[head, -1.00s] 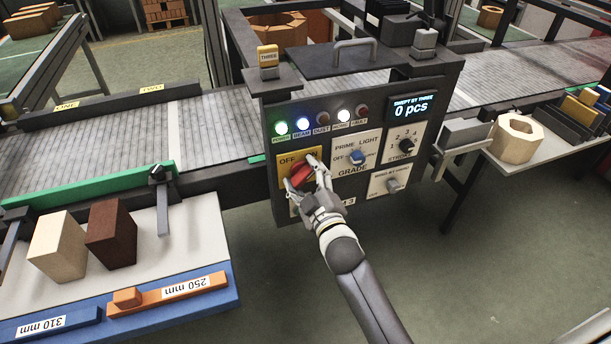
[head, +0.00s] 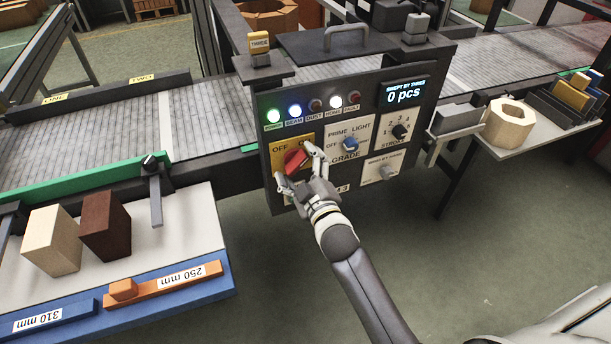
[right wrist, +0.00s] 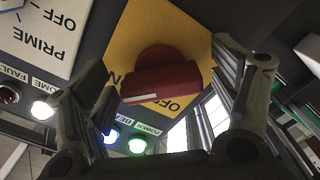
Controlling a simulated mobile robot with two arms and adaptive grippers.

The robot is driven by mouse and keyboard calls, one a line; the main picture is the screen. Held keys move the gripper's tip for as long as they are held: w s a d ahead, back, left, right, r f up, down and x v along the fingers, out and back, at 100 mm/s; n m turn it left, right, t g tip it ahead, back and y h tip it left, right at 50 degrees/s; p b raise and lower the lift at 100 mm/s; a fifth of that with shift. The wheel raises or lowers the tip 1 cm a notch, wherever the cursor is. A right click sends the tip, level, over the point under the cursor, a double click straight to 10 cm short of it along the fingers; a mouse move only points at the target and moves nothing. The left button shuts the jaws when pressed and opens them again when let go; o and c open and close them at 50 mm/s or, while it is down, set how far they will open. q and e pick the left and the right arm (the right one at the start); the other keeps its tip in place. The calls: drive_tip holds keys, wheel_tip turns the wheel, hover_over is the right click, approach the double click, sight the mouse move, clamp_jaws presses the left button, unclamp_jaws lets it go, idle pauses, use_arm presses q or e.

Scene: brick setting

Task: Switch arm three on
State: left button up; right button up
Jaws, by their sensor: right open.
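The control panel (head: 333,133) for arm three faces me, with a block labelled THREE (head: 258,42) above it. Its red rotary switch (head: 295,159) sits on a yellow OFF/ON plate (head: 279,157). My right gripper (head: 303,168) is open in front of the switch, its fingers spread to either side. In the right wrist view, the red switch (right wrist: 163,78) lies beyond the open fingers, with a white mark along its edge; I cannot tell which word it points to. The green POWER lamp (head: 273,116) is lit. My left gripper is not in view.
The GRADE knob (head: 350,144) and STROKE knob (head: 400,131) are close to the right of the switch. A conveyor (head: 95,130) runs behind the panel. Two blocks stand on the left table (head: 185,222). A wooden ring (head: 509,121) sits on the right shelf. The floor below is clear.

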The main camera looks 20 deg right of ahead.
drive_tip(key=s, duration=1.1)
drive_tip(key=shift+s+d, duration=0.2)
drive_tip(key=shift+s, duration=0.2)
drive_tip(key=shift+f, duration=0.1)
drive_tip(key=s+a+f+m+g, duration=0.1)
drive_tip(key=s+f+g, duration=0.2)
drive_tip(key=f, duration=0.8)
drive_tip(key=s+f+m+g, duration=0.1)
drive_tip(key=s+f+g, duration=0.15)
drive_tip(key=f, duration=0.85)
drive_tip(key=s+a+f+m+g, duration=0.1)
drive_tip(key=s+f+g, duration=0.15)
drive_tip(key=f, duration=0.85)
drive_tip(key=s+d+f+m+g, duration=0.1)
drive_tip(key=s+d+f+g, duration=0.1)
drive_tip(key=s+f, duration=0.5)
drive_tip(key=s+d+f+m+g, duration=0.1)
drive_tip(key=s+d+f+g, duration=0.2)
drive_tip(key=s+f, duration=0.4)
drive_tip(key=s+d+f+m+g, duration=0.1)
drive_tip(key=s+f+g, duration=0.3)
drive_tip(key=s, duration=1.3)
wheel_tip(320, 180, down, 4)
drive_tip(key=shift+d+r+m+h, duration=0.1)
drive_tip(key=shift+d+m+h, duration=0.25)
drive_tip(key=shift+d, duration=0.45)
drive_tip(key=shift+s, duration=0.1)
